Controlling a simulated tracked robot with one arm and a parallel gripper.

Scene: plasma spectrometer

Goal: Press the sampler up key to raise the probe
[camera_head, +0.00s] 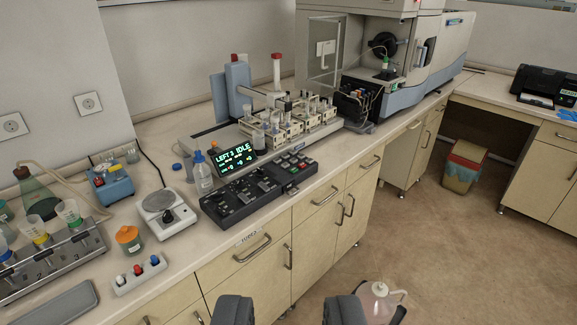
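The sampler (290,122) stands on the bench with several vials in its racks and a blue-grey column at its left. A small black display (237,155) in front of it shows green text that reads "LEFT 3 IDLE". A black control panel (250,195) lies at the bench's front edge. A keypad with small coloured keys (295,163) is at its right end; the key labels are too small to read. The probe is hard to make out among the sampler parts. My gripper (290,312) is at the bottom edge, its two dark fingers wide apart and empty, well short of the bench.
The spectrometer (395,60) stands at the back right. A pink bottle (378,300) is low beside my right finger. Open floor lies at the right.

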